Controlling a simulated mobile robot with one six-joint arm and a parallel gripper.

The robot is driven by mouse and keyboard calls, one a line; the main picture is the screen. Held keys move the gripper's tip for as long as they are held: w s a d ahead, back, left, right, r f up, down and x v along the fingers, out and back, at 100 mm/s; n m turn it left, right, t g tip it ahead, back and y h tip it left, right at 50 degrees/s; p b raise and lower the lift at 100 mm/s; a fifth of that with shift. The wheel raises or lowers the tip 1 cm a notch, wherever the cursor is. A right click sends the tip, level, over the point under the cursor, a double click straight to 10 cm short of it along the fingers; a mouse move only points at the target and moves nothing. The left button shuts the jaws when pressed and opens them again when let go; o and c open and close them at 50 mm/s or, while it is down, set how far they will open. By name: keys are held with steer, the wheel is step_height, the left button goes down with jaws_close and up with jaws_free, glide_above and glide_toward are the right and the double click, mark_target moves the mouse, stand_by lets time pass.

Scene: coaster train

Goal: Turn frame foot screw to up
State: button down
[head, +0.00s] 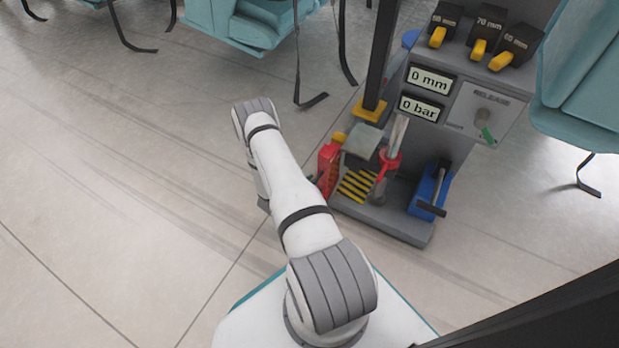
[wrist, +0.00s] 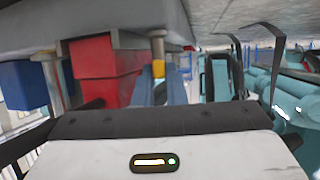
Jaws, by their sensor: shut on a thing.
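The wrist view is turned so that the floor shows at the top. There my gripper (wrist: 160,78) has its two blue-grey fingers closed around the foot screw (wrist: 158,47), a metal shaft with a yellow collar. The screw meets the grey underside of the frame (wrist: 60,25). Whether it is turned up or down I cannot tell. In the head view the frame's grey base (head: 395,225) stands right of my arm. My gripper is mostly hidden there behind my arm, low at the base's left side, and the screw is hidden too.
A red part (head: 328,168) stands close beside my arm, and a red block (wrist: 105,75) shows beside the screw in the wrist view. The base carries a blue tool (head: 432,188) and a release panel (head: 485,115). Teal seats (head: 245,20) with hanging straps lie behind. Floor at left is clear.

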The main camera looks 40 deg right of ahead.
steer(key=shift+w+t, duration=0.15)
steer(key=shift+t, duration=0.15)
steer(key=c, duration=1.8)
jaws_free()
steer(key=shift+o, duration=0.2)
steer(key=p+v, duration=0.3)
steer(key=v, duration=0.4)
steer(key=shift+a, duration=0.35)
steer(key=shift+r, duration=0.15)
